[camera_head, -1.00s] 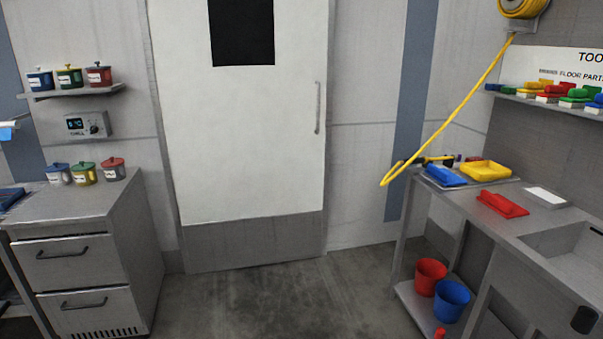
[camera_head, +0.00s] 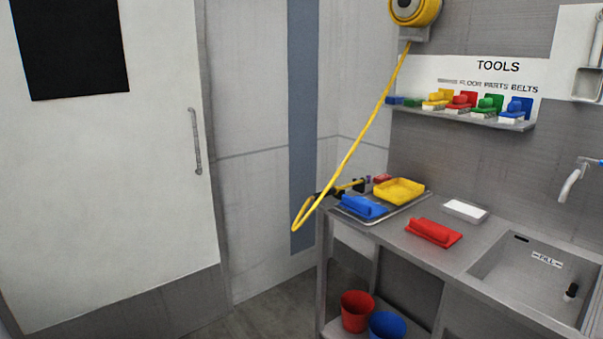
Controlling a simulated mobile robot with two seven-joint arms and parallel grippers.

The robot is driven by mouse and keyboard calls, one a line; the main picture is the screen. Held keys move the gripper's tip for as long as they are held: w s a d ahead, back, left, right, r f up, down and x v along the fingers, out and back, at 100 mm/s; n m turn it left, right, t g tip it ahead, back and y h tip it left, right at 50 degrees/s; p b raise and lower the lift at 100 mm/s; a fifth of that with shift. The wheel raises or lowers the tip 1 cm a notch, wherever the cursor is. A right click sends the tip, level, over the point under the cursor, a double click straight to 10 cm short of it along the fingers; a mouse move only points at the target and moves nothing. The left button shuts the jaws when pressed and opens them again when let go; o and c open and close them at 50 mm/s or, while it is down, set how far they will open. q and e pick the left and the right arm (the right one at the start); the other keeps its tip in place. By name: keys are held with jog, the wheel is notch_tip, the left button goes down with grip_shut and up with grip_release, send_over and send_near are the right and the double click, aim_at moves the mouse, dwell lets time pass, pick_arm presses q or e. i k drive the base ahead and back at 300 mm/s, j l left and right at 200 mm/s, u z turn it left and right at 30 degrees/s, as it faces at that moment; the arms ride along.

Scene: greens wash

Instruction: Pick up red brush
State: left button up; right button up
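A red brush (camera_head: 461,101) with a pale underside sits on the wall shelf under the TOOLS sign, in a row between a yellow brush (camera_head: 438,98) and a green one (camera_head: 487,105). A separate red flat tool (camera_head: 434,232) with a raised grip lies on the steel counter, left of the sink; I cannot tell whether it has bristles. Neither of my grippers is in view.
The counter (camera_head: 395,237) also holds a tray with a blue tool (camera_head: 363,207) and a yellow bin (camera_head: 399,190), and a white block (camera_head: 465,211). A yellow hose (camera_head: 352,150) hangs in front. The sink (camera_head: 535,280) is right; red and blue buckets (camera_head: 357,311) stand below.

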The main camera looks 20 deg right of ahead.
aim_at(458, 107)
jog(key=i+z, duration=0.25)
jog(key=z, duration=0.15)
jog(key=i+j+z, duration=0.15)
jog(key=z, duration=0.3)
jog(key=i+j+z, duration=0.25)
jog(key=z, duration=0.15)
jog(key=i+j+z, duration=0.3)
jog(key=z, duration=0.15)
jog(key=i+j+z, duration=0.15)
jog(key=j+z, duration=0.25)
jog(key=i+j+z, duration=0.15)
jog(key=j+z, duration=0.3)
jog(key=i+j+z, duration=0.1)
jog(key=j+z, duration=0.8)
jog(key=j, duration=0.15)
